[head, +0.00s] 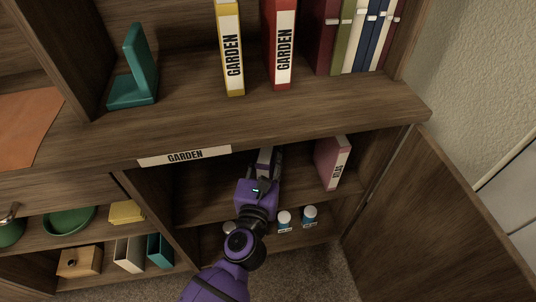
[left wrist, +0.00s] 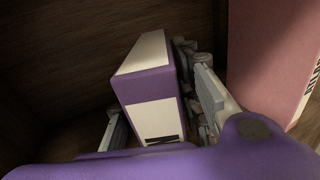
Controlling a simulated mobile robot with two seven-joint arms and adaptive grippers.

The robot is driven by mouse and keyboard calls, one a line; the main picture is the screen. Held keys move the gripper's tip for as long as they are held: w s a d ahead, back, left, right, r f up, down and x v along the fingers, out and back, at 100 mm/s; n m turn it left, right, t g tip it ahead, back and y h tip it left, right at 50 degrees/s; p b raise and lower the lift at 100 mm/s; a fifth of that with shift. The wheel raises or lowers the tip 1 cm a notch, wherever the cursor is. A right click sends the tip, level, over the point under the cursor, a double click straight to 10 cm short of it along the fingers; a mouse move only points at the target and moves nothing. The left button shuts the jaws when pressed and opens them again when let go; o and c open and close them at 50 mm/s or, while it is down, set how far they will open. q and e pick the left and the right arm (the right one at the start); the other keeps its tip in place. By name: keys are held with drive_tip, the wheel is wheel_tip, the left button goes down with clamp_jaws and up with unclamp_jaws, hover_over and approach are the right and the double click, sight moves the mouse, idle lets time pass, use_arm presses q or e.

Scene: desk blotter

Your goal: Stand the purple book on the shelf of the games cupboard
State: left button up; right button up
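The purple book (head: 265,158) with a white label stands inside the open lower cupboard compartment, mostly hidden in the head view by my left gripper (head: 262,182). In the left wrist view the purple book (left wrist: 148,92) stands between the two fingers of my left gripper (left wrist: 160,112). The fingers lie against its two sides, and it looks slightly tilted in that picture. The book's lower end is hidden by the purple gripper body. The cupboard shelf (head: 205,205) runs under it. My right gripper is in neither view.
A pink book (head: 333,162) stands to the right on the same shelf. White-capped bottles (head: 284,220) stand lower down. The cupboard door (head: 435,220) hangs open at right. Yellow (head: 230,50) and red (head: 280,45) GARDEN binders stand on top.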

sight(268, 166)
use_arm(q)
drive_tip(key=shift+o, duration=0.9)
drive_tip(key=shift+r, duration=0.25)
drive_tip(key=s, duration=0.7)
drive_tip(key=shift+s+a, duration=0.25)
drive_tip(key=shift+a, duration=0.15)
